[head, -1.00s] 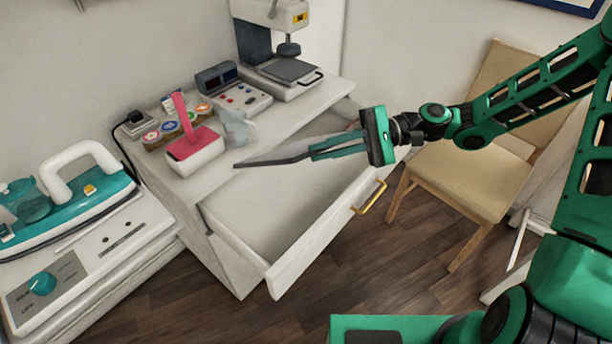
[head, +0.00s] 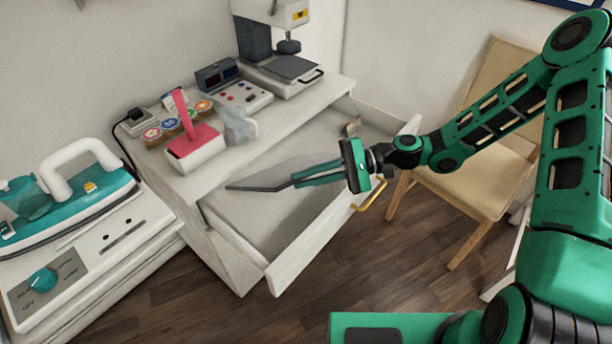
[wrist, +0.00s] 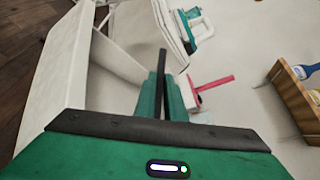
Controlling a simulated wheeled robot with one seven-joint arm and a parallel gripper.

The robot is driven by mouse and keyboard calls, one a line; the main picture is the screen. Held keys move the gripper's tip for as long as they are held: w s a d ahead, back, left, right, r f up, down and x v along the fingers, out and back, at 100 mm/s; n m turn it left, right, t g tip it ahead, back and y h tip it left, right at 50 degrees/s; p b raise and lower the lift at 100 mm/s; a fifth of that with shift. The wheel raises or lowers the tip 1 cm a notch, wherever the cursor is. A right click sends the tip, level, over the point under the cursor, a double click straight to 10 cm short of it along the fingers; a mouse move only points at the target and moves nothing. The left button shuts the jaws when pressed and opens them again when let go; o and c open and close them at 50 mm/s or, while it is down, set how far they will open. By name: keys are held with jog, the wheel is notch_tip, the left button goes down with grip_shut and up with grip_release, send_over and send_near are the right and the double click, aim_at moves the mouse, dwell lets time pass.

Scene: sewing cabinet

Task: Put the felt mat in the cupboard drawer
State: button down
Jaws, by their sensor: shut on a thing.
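My gripper (head: 298,180) is shut on the felt mat (head: 258,186), a thin dark grey sheet seen nearly edge-on. The mat points left from the fingers and is held over the open cupboard drawer (head: 325,234). In the wrist view the mat (wrist: 163,65) is a narrow dark strip between the green fingers (wrist: 160,95). The drawer is pulled out, with a yellow handle (head: 371,196) on its front. Its floor is mostly bare. A small brownish thing (head: 352,126) shows in its far right corner. Whether the mat touches the drawer cannot be told.
On the cupboard top (head: 215,177) stand a white box with a pink upright part (head: 195,148), a greyish translucent thing (head: 238,125), a control box (head: 235,88) and a press-like machine (head: 285,65). An iron (head: 70,195) stands at left. A chair (head: 465,185) stands right of the drawer.

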jog(key=c, duration=1.8)
grip_release()
jog(key=shift+c, duration=0.2)
jog(key=v, duration=1.2)
jog(key=shift+r, duration=0.15)
